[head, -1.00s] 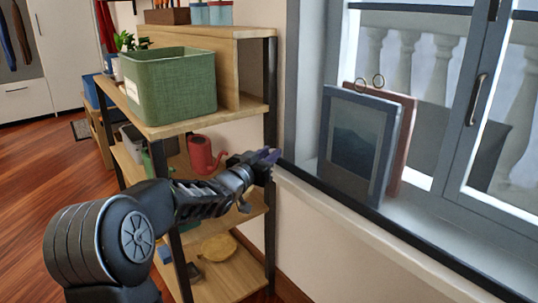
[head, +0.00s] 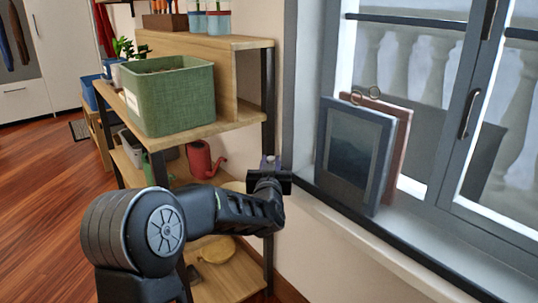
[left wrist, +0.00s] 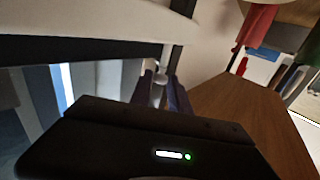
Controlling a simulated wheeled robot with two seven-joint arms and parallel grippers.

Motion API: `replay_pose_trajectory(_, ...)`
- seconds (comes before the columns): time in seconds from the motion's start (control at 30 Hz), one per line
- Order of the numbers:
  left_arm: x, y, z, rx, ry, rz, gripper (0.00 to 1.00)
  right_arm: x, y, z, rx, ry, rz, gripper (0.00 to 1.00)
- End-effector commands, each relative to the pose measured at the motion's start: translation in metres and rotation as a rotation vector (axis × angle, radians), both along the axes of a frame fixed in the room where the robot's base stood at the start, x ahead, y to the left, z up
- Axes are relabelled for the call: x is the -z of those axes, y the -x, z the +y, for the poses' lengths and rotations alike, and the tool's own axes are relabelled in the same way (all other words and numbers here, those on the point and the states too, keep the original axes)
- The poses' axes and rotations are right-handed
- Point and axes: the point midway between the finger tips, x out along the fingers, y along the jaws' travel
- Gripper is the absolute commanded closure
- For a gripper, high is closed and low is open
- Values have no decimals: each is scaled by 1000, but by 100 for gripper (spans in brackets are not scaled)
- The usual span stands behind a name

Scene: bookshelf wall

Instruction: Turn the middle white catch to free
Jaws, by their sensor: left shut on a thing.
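My left gripper (head: 268,164) is between the shelf's dark post and the left end of the window ledge, with its purple fingertips pointing away from me. In the left wrist view, its two fingers (left wrist: 160,92) are closed around a small whitish piece, the white catch (left wrist: 157,90). Only a little of the catch shows between the fingers, so I cannot tell which way it is turned. In the head view the gripper and wrist hide it. No other white catch can be made out. My right gripper is in neither view.
A wooden shelf (head: 226,43) with dark posts stands left of the gripper, holding a green basket (head: 170,97) and a red watering can (head: 200,160). Two framed pictures (head: 352,150) lean on the window ledge at right. A barred window (head: 466,120) is behind them.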

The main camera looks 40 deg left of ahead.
Motion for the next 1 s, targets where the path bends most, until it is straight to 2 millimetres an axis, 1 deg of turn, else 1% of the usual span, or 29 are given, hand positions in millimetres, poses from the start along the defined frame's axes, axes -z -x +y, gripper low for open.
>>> replay_pose_trajectory(0.03,-7,-3,-5,-32,2,6,100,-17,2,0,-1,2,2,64)
replay_pose_trajectory(0.1,-7,-4,-6,-91,1,5,100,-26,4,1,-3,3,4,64)
replay_pose_trajectory(0.3,-4,-5,-6,-228,0,3,100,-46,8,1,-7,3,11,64)
replay_pose_trajectory(0.4,-3,-6,-7,-275,0,2,100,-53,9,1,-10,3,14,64)
replay_pose_trajectory(0.6,-1,-6,-6,-325,1,-2,100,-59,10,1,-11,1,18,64)
replay_pose_trajectory(1.0,-1,-6,-5,-333,0,-5,100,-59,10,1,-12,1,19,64)
